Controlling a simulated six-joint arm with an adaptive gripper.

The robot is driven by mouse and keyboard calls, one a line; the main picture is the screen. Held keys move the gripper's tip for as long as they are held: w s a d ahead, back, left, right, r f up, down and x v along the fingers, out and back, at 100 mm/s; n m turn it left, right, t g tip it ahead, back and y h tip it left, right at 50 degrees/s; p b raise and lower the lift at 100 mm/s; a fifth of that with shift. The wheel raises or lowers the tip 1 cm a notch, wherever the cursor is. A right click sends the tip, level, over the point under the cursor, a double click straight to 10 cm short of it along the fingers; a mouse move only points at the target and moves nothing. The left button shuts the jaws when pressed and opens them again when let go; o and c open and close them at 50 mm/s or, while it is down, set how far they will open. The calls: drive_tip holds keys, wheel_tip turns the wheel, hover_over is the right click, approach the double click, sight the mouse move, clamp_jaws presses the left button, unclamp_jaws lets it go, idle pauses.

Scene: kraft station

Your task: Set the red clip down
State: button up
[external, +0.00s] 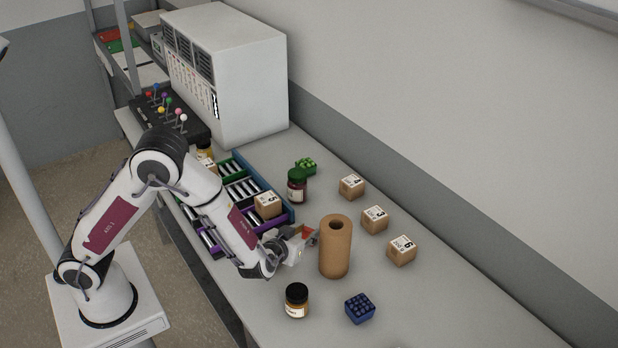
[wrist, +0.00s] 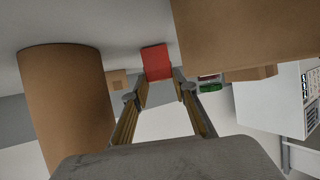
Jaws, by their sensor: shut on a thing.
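The red clip (wrist: 156,62) is a small red block between my fingertips in the wrist view. A little of the red clip (external: 308,232) also shows at the end of my gripper (external: 302,242) in the external view. My gripper (wrist: 158,88) is shut on it. It is close to the left side of a tall brown kraft roll (external: 335,258), at the right end of the divided tray. The roll (wrist: 66,105) fills the left of the wrist view. I cannot tell whether the clip touches the worktop.
A carton (external: 268,206) sits in the divided tray (external: 291,211). A red jar (external: 297,188) and green clip (external: 305,166) stand behind. Several cartons (external: 375,220) line the right. An amber jar (external: 297,302) and blue block (external: 359,308) are in front. Right foreground worktop is clear.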

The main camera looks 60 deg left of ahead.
drive_tip(key=shift+f, duration=0.1)
drive_tip(key=o, duration=0.8)
drive_tip(key=shift+s+r, duration=0.1)
drive_tip(key=shift+r, duration=0.1)
drive_tip(key=shift+v, duration=5.9)
